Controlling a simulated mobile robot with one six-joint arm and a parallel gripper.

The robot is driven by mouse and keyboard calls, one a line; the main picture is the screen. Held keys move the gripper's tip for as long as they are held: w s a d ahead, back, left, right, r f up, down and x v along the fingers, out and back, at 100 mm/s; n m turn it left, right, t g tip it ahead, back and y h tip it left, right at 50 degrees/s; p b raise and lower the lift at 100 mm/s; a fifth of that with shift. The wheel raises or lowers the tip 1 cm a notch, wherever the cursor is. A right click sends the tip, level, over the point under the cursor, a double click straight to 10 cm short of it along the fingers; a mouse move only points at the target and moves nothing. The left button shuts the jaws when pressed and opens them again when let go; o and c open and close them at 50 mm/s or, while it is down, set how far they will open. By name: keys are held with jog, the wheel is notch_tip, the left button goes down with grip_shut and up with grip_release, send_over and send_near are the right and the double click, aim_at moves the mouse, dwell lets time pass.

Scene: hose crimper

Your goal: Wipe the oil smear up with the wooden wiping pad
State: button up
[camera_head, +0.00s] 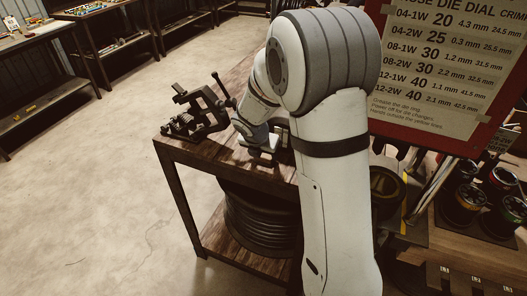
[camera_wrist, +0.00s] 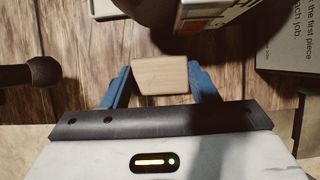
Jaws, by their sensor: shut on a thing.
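My gripper (camera_wrist: 160,80) is shut on the wooden wiping pad (camera_wrist: 160,74), a pale block between its two blue fingers in the wrist view. The pad is over the brown plank top of the bench (camera_wrist: 85,40); I cannot tell whether it touches the wood. A dark patch or object (camera_wrist: 165,22) lies just beyond the pad, and I cannot tell whether it is the oil smear, a shadow or a solid part. In the head view my gripper (camera_head: 262,146) is low over the bench, partly hidden by my arm. No smear shows clearly there.
A black clamp-like tool (camera_head: 198,112) stands on the bench left of my gripper. In the wrist view a dark round knob (camera_wrist: 42,72) is at left, a cream object (camera_wrist: 204,12) at top and a printed card (camera_wrist: 292,35) at right. A coiled hose (camera_head: 258,222) sits below.

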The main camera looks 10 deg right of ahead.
jog(key=shift+s+d, duration=0.8)
jog(key=shift+d, duration=0.35)
jog(key=shift+s+d, duration=0.8)
jog(key=shift+d, duration=0.3)
jog(key=shift+w+a+p, duration=0.1)
jog(key=shift+p, duration=0.2)
jog(key=shift+w+a+p, duration=0.2)
jog(key=shift+w+a, duration=0.55)
jog(key=shift+a, duration=0.35)
jog(key=shift+w+a+p, duration=0.2)
jog(key=shift+w+a, duration=0.55)
jog(key=shift+a, duration=0.3)
jog(key=shift+s+d, duration=0.8)
jog(key=shift+d, duration=0.35)
jog(key=shift+s+d, duration=0.8)
jog(key=shift+d, duration=0.3)
jog(key=shift+a, duration=0.1)
